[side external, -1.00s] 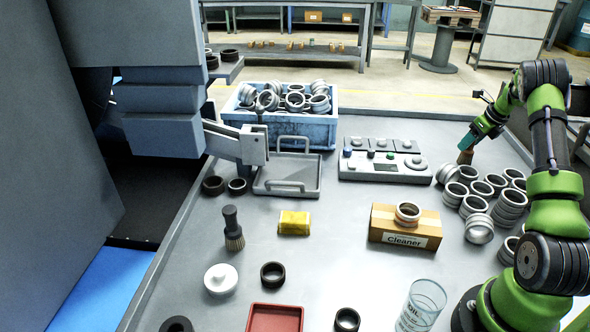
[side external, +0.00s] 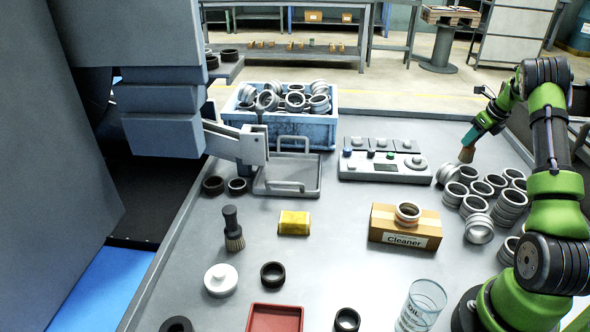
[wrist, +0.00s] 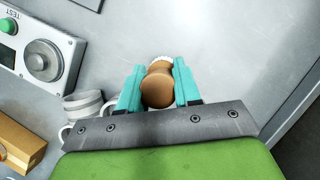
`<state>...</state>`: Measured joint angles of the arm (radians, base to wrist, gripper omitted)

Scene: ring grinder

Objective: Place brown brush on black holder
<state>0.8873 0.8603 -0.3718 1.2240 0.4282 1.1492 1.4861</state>
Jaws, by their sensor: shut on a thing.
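The brown brush (side external: 467,154) is held in my gripper (side external: 473,139), above the right back of the table near the metal rings. In the wrist view, its rounded brown handle (wrist: 158,88) sits between the two teal fingers of my gripper (wrist: 159,82), with pale bristles at the far end. In the side view the brush hangs below the fingers. Several black rings lie on the table, among them one at the front middle (side external: 273,274) and one at the front (side external: 347,319). I cannot tell which black thing is the holder.
Stacked metal rings (side external: 478,205) stand below and in front of my gripper. A control panel (side external: 385,165) is to its left. A cleaner box (side external: 405,236), a glass (side external: 422,305) and a dark-handled brush (side external: 232,228) also stand on the table.

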